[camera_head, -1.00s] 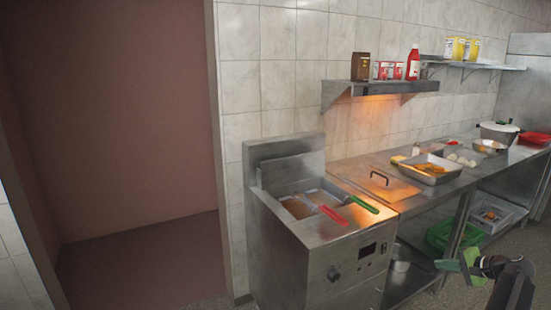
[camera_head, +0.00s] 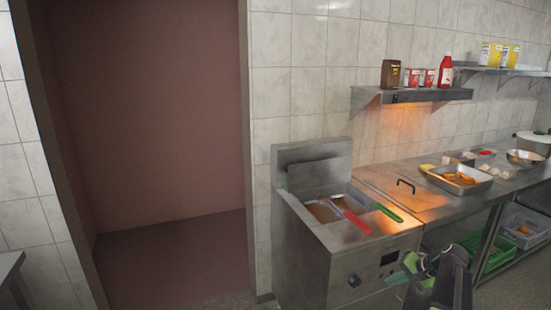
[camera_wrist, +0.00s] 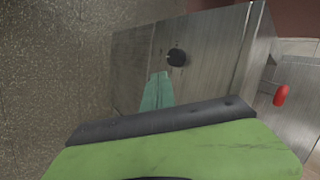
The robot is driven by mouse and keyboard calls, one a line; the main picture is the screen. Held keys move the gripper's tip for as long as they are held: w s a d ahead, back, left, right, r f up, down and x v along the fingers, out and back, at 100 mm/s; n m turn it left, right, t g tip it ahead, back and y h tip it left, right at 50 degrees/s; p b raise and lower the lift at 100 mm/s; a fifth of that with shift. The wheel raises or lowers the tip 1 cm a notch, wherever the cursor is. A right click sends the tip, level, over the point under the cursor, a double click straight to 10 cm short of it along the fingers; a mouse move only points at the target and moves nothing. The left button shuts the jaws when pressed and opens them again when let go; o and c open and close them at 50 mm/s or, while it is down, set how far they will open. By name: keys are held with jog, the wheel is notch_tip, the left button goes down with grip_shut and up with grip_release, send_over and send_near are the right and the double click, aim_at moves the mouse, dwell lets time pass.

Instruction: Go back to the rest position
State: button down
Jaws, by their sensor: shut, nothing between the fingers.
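My gripper (camera_head: 416,272) shows at the lower right in the head view, with green fingers, in front of the steel fryer's right side. It is shut and empty. In the wrist view my gripper (camera_wrist: 158,92) has its green finger parts across the bottom and middle, pointing at the fryer front (camera_wrist: 205,55) with its black knob (camera_wrist: 176,57). A gap to the fryer cannot be judged.
The fryer (camera_head: 318,250) holds baskets with a red handle (camera_head: 358,221) and a green handle (camera_head: 389,212). A steel counter (camera_head: 425,207) with a tray of food (camera_head: 459,180) runs right. A green crate (camera_head: 490,257) sits below. A doorway (camera_head: 150,120) opens at left.

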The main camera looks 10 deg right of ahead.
jog(key=s+a+n+g+h+p, duration=0.1)
jog(key=a+n+g+p, duration=0.1)
jog(key=a, duration=1.1)
jog(key=s+a+r+n+g+h+p, duration=0.1)
jog(key=a+n, duration=0.4)
jog(key=a, duration=0.8)
jog(key=s+a+n+g+h+p, duration=0.2)
jog(key=a+n+g+p, duration=0.1)
jog(key=a, duration=1.1)
jog(key=shift+s+r+n+g, duration=0.25)
jog(key=shift+r+n+g, duration=0.05)
jog(key=shift+r+n, duration=0.1)
